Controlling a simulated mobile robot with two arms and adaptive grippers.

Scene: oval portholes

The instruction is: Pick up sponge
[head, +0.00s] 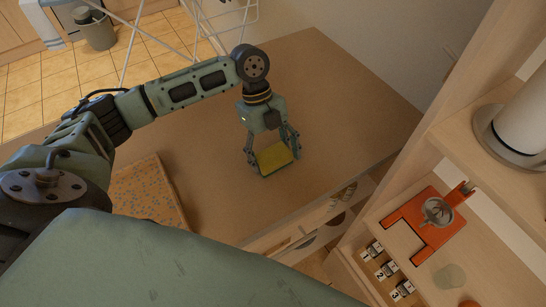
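The yellow sponge (273,158) is on or just above the brown tabletop in the middle of the head view. My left gripper (277,164) reaches down over it, with one finger on each side. The sponge fills the space between the fingers, and I see no clear gap at its edges. Whether its underside touches the tabletop is hard to tell. My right gripper does not show.
The brown tabletop (335,95) is clear around the sponge. A speckled tray-like board (147,194) lies at the left. At the right, a wooden shelf (440,140) holds an orange stand (430,222), several numbered jars (387,270) and a white cylinder (522,125).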

